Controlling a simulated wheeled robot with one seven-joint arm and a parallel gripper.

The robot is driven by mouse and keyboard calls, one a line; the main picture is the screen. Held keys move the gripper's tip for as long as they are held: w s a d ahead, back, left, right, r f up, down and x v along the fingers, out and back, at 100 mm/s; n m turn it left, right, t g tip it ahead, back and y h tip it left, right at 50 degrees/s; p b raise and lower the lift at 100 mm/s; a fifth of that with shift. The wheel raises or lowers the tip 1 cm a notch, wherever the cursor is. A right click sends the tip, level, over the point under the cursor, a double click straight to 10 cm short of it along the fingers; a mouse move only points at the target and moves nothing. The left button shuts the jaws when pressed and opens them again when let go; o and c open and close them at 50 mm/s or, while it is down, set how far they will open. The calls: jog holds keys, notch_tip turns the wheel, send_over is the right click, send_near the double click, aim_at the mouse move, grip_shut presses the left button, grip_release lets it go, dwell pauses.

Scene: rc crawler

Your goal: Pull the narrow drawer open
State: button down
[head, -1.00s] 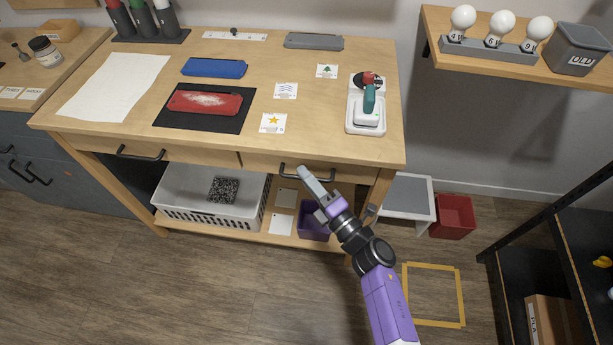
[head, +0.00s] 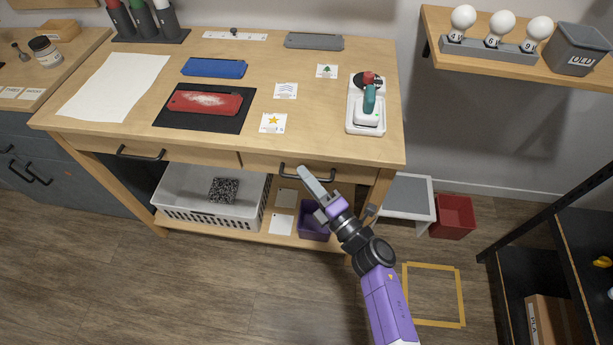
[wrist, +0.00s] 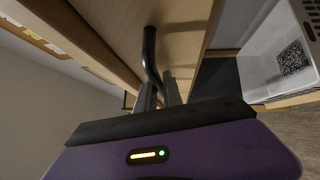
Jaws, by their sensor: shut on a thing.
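The right-hand drawer (head: 262,163) under the bench top looks like the narrower of two and sits flush under the bench edge. Its black bar handle (head: 322,180) also shows in the wrist view (wrist: 150,48), running between my fingers. In the wrist view my gripper (wrist: 158,92) is shut on the handle. The part of the handle between the fingers is hidden.
A wider drawer (head: 90,146) with its own handle is to the left. Below are a white basket (head: 190,205) and a purple bin (head: 312,222) on the lower shelf. A grey-topped step (head: 405,197) and red bin (head: 454,217) stand right. The floor in front is clear.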

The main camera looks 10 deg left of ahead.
jog(key=shift+s, duration=0.15)
jog(key=s+b, duration=0.1)
jog(key=s, duration=2.6)
jog(key=shift+s+a, duration=0.25)
jog(key=shift+a, duration=0.15)
jog(key=c, duration=1.8)
grip_release()
jog(key=shift+o, duration=0.2)
jog(key=b+v, duration=0.1)
jog(key=v, duration=0.6)
jog(key=shift+s+d, duration=0.25)
jog(key=shift+s, duration=0.05)
jog(key=shift+f, duration=0.1)
